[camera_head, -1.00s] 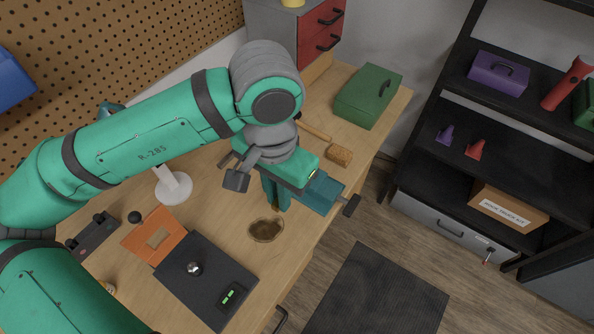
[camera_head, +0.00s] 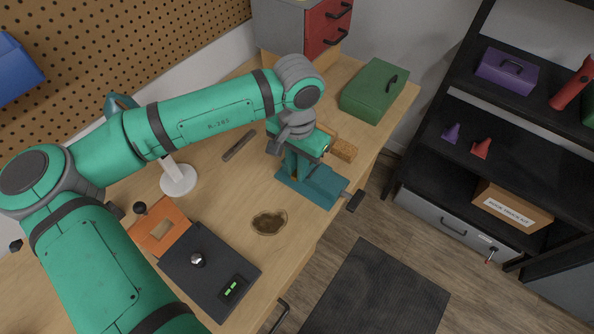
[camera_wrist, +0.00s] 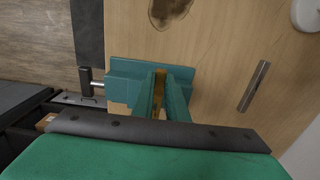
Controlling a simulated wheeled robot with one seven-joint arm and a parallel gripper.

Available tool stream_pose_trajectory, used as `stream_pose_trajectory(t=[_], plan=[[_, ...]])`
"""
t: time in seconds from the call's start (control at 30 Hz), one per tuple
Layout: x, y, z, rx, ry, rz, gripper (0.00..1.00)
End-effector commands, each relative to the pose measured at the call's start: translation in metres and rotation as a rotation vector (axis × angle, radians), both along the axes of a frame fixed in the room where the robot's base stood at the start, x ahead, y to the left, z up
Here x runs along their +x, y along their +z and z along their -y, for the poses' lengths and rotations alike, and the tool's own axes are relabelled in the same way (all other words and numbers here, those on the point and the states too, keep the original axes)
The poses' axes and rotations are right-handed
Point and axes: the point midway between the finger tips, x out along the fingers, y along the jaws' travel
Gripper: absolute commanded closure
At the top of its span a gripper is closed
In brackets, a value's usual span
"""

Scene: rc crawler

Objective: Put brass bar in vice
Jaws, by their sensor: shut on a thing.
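The teal vice (camera_head: 322,186) stands near the right edge of the workbench, its dark handle toward the front. In the wrist view the vice (camera_wrist: 122,83) lies under my fingers. My gripper (camera_head: 291,172) points down over the vice; in the wrist view my gripper (camera_wrist: 166,80) is shut on the brass bar (camera_wrist: 159,82). The bar shows as a narrow golden strip between the teal fingers, over the vice. Its lower end is hidden, so I cannot tell whether it sits between the jaws. The bar is hidden in the head view.
A grey metal bar (camera_head: 239,146) lies left of the vice. A brown stain (camera_head: 269,222) marks the bench in front. A green toolbox (camera_head: 375,91) and a tan block (camera_head: 344,150) are behind the vice. A black device (camera_head: 208,272) lies nearer the front.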

Motion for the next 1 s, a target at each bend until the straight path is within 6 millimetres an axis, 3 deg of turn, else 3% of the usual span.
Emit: stream_pose_trajectory(t=[0.13, 0.57, 0.6, 0.67, 1.0], plan=[[-0.001, -0.018, 0.000, 0.000, 0.001, -0.001, 1.00], [-0.001, -0.023, 0.000, -0.001, 0.001, 0.000, 1.00], [-0.001, -0.023, 0.000, -0.001, 0.001, -0.001, 0.80], [-0.001, -0.023, -0.001, 0.000, 0.001, 0.000, 0.69], [-0.001, -0.021, -0.001, 0.000, 0.003, 0.000, 0.69]])
